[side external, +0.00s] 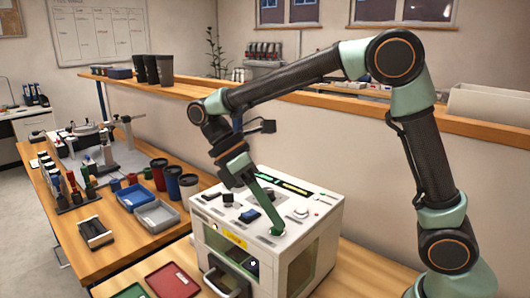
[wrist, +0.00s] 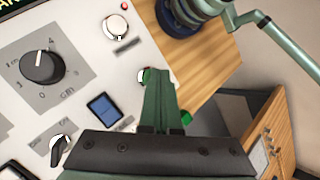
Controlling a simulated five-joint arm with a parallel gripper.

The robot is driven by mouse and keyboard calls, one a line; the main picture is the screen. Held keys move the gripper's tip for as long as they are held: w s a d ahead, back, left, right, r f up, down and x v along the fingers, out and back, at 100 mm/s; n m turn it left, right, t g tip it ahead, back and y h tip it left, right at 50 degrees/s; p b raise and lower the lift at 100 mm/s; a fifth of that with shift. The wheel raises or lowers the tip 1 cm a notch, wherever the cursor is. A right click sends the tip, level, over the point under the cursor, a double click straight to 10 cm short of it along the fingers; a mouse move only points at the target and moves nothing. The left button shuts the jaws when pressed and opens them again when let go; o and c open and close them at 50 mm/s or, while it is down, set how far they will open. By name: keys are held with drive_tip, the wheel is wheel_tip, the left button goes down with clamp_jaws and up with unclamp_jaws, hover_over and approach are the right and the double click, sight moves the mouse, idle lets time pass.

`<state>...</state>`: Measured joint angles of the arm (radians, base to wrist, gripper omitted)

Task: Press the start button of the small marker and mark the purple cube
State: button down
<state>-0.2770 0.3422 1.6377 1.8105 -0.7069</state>
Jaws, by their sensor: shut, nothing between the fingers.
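The small marker (side external: 215,212) is a white box with a sloped control panel on top and windows in its front and side. My gripper (side external: 276,231) is shut and empty, with its green fingers pointing down at the panel's near right part. In the wrist view the fingertips (wrist: 158,72) are over a round button with a green edge (wrist: 142,75), partly hidden by them. I cannot tell whether they touch it. A small dark block (side external: 252,263) shows through the front window; its purple colour cannot be made out.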

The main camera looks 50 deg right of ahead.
sight(299, 219)
drive_tip(key=shift+r, duration=0.75)
drive_tip(key=shift+r, duration=0.1)
drive_tip(key=shift+r, duration=2.4)
drive_tip(key=shift+s+d+f+m+t, duration=0.1)
drive_tip(key=shift+s+d+m+t, duration=0.05)
drive_tip(key=shift+d+m+t, duration=0.3)
drive_tip(key=d+f+m+t, duration=0.1)
drive_tip(key=d+m+t, duration=0.1)
drive_tip(key=t, duration=0.1)
drive_tip(key=d+f+m+t+y, duration=0.1)
drive_tip(key=d+m+t, duration=0.1)
drive_tip(key=m+t, duration=0.1)
drive_tip(key=s+d+f+m+t+y, duration=0.1)
drive_tip(key=d+m+t, duration=0.1)
drive_tip(key=m+t, duration=0.1)
drive_tip(key=shift+f, duration=0.2)
drive_tip(key=m+t, duration=0.1)
drive_tip(key=d+f+m+t, duration=0.1)
drive_tip(key=t, duration=0.1)
drive_tip(key=shift+w+d, duration=0.2)
drive_tip(key=shift+d, duration=0.05)
